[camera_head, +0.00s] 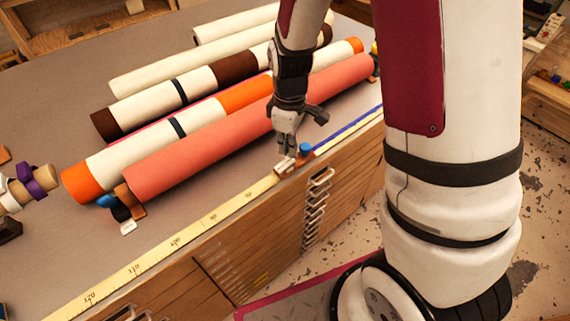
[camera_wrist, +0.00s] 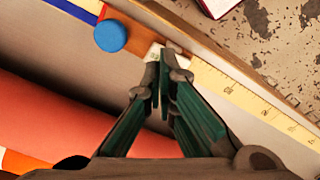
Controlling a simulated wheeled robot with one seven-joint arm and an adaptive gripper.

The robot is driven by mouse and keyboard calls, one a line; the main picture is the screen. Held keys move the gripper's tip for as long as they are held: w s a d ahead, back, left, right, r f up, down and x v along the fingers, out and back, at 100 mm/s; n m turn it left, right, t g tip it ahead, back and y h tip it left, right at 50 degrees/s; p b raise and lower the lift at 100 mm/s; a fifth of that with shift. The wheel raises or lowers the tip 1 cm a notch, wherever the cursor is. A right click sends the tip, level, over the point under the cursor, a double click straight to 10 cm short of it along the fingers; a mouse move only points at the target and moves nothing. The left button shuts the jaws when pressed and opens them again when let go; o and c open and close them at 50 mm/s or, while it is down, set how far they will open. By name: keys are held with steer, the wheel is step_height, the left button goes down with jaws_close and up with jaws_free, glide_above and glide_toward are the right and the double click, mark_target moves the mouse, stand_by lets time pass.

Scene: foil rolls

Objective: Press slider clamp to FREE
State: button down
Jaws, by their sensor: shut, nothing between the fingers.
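The slider clamp (camera_head: 285,165) sits on the ruled strip along the table's front edge. It shows a wooden block with a round blue knob (camera_head: 306,148) and a small pale piece beside the knob. In the wrist view the blue knob (camera_wrist: 110,36) stands left of my fingertips, and the pale piece (camera_wrist: 154,50) is right at them, partly covered. My gripper (camera_head: 287,152) is shut and empty, pointing down at the clamp. In the wrist view its green-sided fingers (camera_wrist: 165,72) come together at the tips. I cannot tell whether they touch the clamp. No FREE marking is legible.
A salmon roll (camera_head: 225,135) lies behind the strip, with orange, cream and brown rolls beyond it. A yellow measuring scale (camera_head: 180,240) runs along the table edge, with a blue stretch (camera_head: 350,128) to the right. Drawer handles (camera_head: 316,205) are below the edge.

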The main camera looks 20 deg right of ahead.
steer(key=shift+f+b, duration=0.65)
steer(key=shift+f, duration=0.95)
stand_by(1.4)
steer(key=shift+r+p, duration=1.65)
steer(key=shift+r, duration=1.9)
step_height(320, 180, up, 8)
steer(key=r+m+t, duration=0.1)
steer(key=m, duration=0.1)
glide_above(289, 161)
steer(key=s, duration=0.2)
steer(key=s+r+m+t+b, duration=0.1)
steer(key=s+r+m+t, duration=0.3)
steer(key=s+r, duration=1)
steer(key=s+m, duration=0.2)
steer(key=m, duration=0.1)
steer(key=shift+r+m+t, duration=0.2)
steer(key=shift+m+t, duration=0.1)
steer(key=shift+w, duration=0.1)
